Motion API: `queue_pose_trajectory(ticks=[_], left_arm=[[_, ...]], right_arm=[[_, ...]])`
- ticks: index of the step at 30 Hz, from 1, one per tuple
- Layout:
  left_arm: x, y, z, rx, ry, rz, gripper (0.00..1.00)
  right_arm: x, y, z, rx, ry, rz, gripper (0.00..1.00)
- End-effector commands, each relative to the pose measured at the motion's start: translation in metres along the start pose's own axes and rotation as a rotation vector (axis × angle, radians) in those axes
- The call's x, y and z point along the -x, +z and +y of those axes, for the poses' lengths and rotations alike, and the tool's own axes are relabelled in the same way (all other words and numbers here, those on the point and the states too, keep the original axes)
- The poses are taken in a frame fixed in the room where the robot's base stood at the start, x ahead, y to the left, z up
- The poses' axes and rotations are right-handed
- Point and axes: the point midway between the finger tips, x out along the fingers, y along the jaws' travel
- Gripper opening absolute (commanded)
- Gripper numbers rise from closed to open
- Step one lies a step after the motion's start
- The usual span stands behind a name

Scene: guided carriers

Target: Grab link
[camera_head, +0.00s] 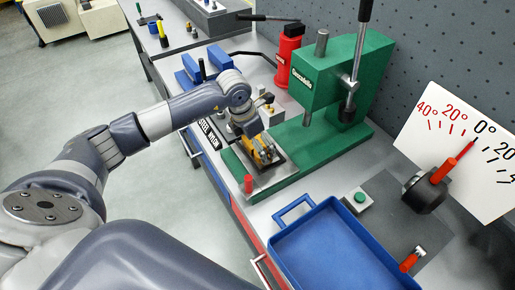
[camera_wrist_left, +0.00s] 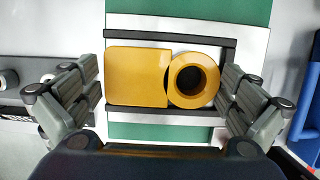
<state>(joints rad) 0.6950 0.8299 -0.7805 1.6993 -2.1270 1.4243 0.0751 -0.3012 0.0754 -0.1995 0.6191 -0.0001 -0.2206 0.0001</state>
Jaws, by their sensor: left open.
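The yellow link (camera_wrist_left: 135,78), a block with a round ring at its right end, lies in a dark-railed fixture (camera_wrist_left: 165,38) on the green press base in the left wrist view. In the head view the link (camera_head: 263,157) is partly hidden by my left gripper. My left gripper (camera_wrist_left: 160,88) is open, its fingers on either side of the link, one beyond the block end and one beyond the ring end. I cannot tell whether the fingers touch it. My right gripper is not in view.
A green press (camera_head: 320,80) with a lever stands just behind the fixture. A blue tray (camera_head: 345,240) lies at the front right, and a red cylinder (camera_head: 288,55) stands behind. A white dial board (camera_head: 465,150) stands at the right. Blue blocks (camera_head: 192,68) sit at the back left.

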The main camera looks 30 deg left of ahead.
Motion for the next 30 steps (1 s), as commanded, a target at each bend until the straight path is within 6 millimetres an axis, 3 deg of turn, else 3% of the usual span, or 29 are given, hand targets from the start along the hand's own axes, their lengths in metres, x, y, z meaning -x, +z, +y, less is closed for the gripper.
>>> queue_pose_trajectory(ticks=[5, 12, 23, 30], left_arm=[[0.001, 0.0, 0.0, 0.0, 0.0, -0.001, 0.98], [0.001, 0.0, 0.0, 0.0, 0.0, -0.001, 0.43], [0.011, 0.005, 0.001, -0.001, 0.002, -0.009, 0.42], [0.053, 0.017, 0.002, -0.002, 0.005, -0.012, 0.42]], right_arm=[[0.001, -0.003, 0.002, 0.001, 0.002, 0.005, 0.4], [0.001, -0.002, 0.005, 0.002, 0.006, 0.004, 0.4], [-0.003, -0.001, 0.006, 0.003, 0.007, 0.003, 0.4], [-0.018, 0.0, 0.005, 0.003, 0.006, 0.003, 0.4]])
